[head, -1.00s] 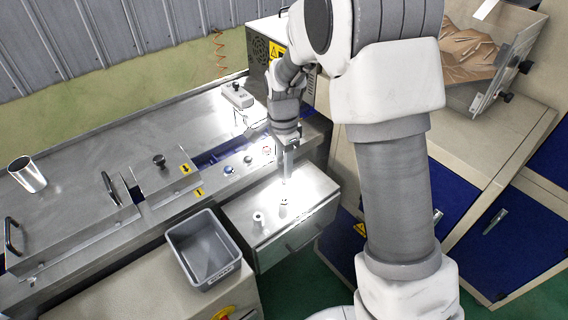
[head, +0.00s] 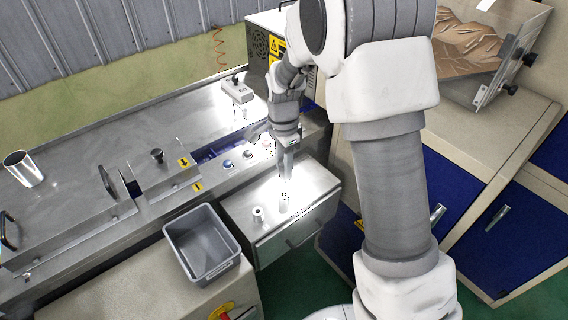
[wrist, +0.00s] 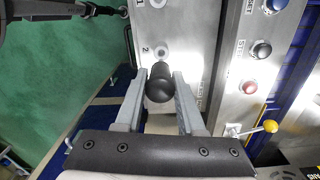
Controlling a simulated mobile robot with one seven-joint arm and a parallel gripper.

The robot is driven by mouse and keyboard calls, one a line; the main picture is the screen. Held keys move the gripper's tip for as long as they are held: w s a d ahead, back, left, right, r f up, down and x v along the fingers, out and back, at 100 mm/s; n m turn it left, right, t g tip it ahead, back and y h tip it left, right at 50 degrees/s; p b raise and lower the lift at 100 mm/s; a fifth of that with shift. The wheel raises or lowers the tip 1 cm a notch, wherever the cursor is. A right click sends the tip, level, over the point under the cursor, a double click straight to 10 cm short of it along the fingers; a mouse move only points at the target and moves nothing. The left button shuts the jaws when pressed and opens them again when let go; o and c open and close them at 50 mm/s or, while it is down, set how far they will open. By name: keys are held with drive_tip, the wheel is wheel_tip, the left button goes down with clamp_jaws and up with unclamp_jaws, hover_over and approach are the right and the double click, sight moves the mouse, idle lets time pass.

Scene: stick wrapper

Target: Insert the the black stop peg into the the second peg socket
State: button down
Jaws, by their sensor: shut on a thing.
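The black stop peg (wrist: 159,88) sits between the two fingertips in the wrist view, with its round black head toward the camera. My gripper (wrist: 160,76) is shut on it; in the head view my gripper (head: 286,172) is above the metal box top, close to the second peg socket.
Another socket (head: 258,214) is to the left on the same box top (head: 240,205). A grey bin (head: 201,243) stands left of the box. A panel with blue (wrist: 276,4), black (wrist: 261,49) and red (wrist: 249,87) buttons and a yellow-knobbed lever (wrist: 270,126) lies to the right in the wrist view.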

sight(284, 183)
drive_tip(key=shift+f+b, duration=2.2)
drive_tip(key=shift+f, duration=1.15)
drive_tip(key=shift+f, duration=0.15)
drive_tip(key=shift+c, duration=2.2)
unclamp_jaws()
